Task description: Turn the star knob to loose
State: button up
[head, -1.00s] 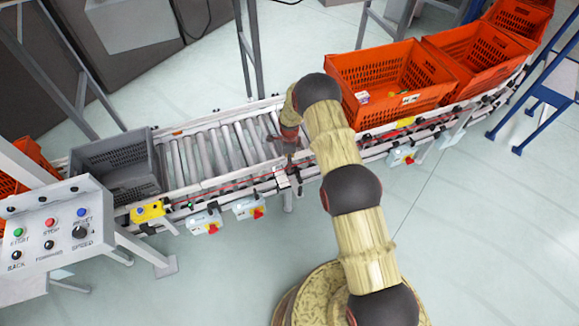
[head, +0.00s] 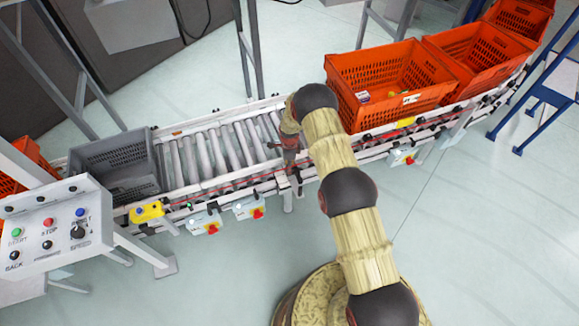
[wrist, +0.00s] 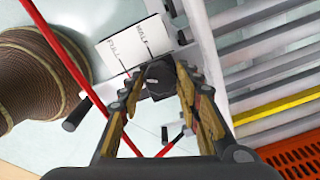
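A dark knob (wrist: 160,73) sits at the top middle of the wrist view, beside a white label plate (wrist: 130,45) with dark lettering, which I cannot read with certainty. My gripper (wrist: 158,88) is open, with one finger on each side of the knob. A gap seems to show at the left finger; I cannot tell whether the right finger touches. In the head view my gripper (head: 291,163) hangs over the conveyor's near rail, and the knob is hidden or too small to make out there.
The roller conveyor (head: 222,147) runs under my gripper. A grey tote (head: 118,170) stands left, orange totes (head: 385,105) right. Red-and-yellow switch boxes (head: 250,210) hang on the near rail. A red cord (wrist: 92,95) crosses the wrist view left of the knob. A button panel (head: 60,225) stands far left.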

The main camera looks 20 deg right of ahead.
jog(key=c, duration=0.6)
jog(key=shift+c, duration=0.3)
jog(key=shift+n+b, duration=0.35)
jog(key=shift+n, duration=0.05)
jog(key=n+b, duration=0.2)
jog(key=n, duration=0.2)
jog(key=n+b, duration=0.3)
jog(key=n, duration=0.3)
jog(key=n+b, duration=0.1)
jog(key=n, duration=0.5)
jog(key=shift+n+b, duration=0.3)
jog(key=shift+b, duration=0.1)
jog(key=n+b, duration=0.1)
jog(key=n, duration=0.5)
jog(key=shift+n, duration=0.4)
jog(key=shift+w, duration=0.1)
